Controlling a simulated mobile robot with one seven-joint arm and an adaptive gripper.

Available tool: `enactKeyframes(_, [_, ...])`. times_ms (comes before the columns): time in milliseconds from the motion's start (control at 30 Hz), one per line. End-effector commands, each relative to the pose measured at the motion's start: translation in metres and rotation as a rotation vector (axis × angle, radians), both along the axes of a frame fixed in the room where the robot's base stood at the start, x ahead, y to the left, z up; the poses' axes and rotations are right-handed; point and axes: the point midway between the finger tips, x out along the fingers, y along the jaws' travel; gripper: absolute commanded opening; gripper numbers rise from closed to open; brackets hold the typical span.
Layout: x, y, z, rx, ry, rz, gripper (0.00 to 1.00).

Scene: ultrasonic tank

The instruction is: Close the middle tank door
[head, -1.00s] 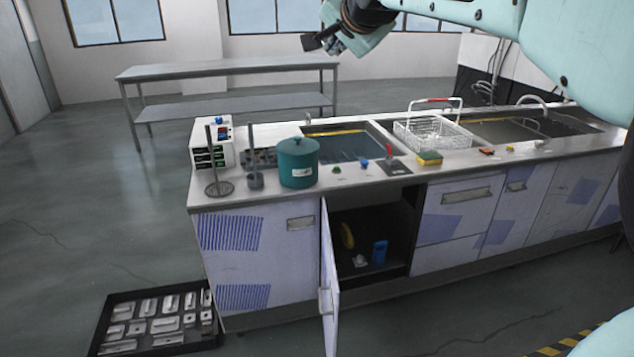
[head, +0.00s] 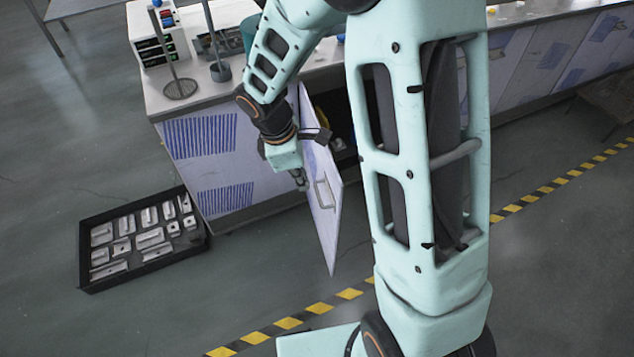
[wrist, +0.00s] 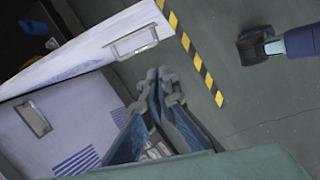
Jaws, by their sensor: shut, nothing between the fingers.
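The middle tank door (head: 322,215) stands swung open, sticking out from the cabinet front, with a bar handle (head: 324,193) on its outer face. In the wrist view the door (wrist: 85,45) crosses the upper left, with its handle (wrist: 132,42) near the top. My gripper (head: 303,181) is beside the door's outer, left face, close to the handle. In the wrist view my gripper (wrist: 160,85) has its fingertips together and empty, just below the handle. I cannot tell whether it touches the door. My arm hides much of the cabinet opening.
A black tray (head: 145,285) of metal parts lies on the floor left of the cabinet. The neighbouring closed door (head: 205,160) has striped patches. Yellow and black tape (head: 290,323) crosses the floor in front. A counter (head: 160,100) with stands and a device is above.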

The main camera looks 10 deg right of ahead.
Motion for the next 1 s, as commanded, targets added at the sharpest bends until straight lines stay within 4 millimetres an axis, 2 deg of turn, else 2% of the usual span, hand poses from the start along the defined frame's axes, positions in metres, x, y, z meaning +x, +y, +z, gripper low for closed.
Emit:
enactKeyframes(100, [-0.02,-0.005,-0.015,-0.023,0.074,0.105,0.0])
enactKeyframes(167, [-0.024,-0.005,-0.019,-0.027,0.09,0.131,0.0])
enactKeyframes(367, [-0.025,-0.011,-0.042,-0.029,0.097,0.139,0.0])
enactKeyframes(733, [-0.023,-0.029,-0.117,-0.029,0.095,0.138,0.0])
enactKeyframes(900, [-0.02,-0.055,-0.114,-0.028,0.089,0.133,0.0])
enactKeyframes(1000, [-0.02,-0.064,-0.114,-0.028,0.09,0.134,0.0])
